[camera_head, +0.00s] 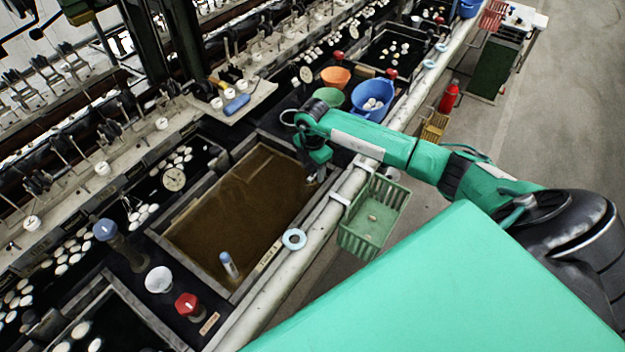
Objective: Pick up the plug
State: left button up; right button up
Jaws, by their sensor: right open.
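A short pale cylinder with a blue top (229,265), which looks like the plug, stands tilted in the near corner of the brown-water basin (185,215). My right gripper (316,178) points down over the right rim of that basin, beyond the green basket. It is open, well apart from the plug, up and to the right of it. Its fingertips are small and partly dark against the basin edge. My left gripper is not in view.
A long pale pipe (265,300) runs along the basins' front edge, with a light-blue ring (294,239) on it. A green basket (375,215) hangs outside it. A red-topped knob (187,304), white cup (158,279) and blue-topped post (105,230) stand left of the plug.

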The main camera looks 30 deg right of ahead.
jog(key=shift+f, duration=0.1)
jog(key=c, duration=0.9)
jog(key=shift+w, duration=0.1)
